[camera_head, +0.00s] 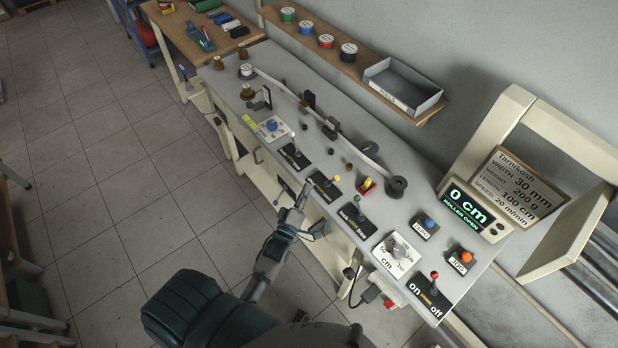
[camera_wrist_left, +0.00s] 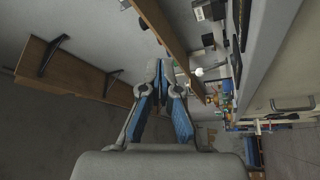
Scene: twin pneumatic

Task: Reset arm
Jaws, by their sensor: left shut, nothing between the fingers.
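My left gripper (camera_head: 303,193) is at the near edge of the grey machine table (camera_head: 285,75), close to the labelled levers in the middle. Its fingers show in the left wrist view (camera_wrist_left: 166,68), where they converge at the tips with nothing between them. It is shut and empty. My left arm reaches up to it from the bottom of the head view. I cannot tell whether the gripper touches the table edge. My right gripper is not in view.
A green display (camera_head: 467,207) reads 0 cm, roller open. A wall shelf (camera_head: 330,55) holds spools and a grey tray (camera_head: 402,86).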

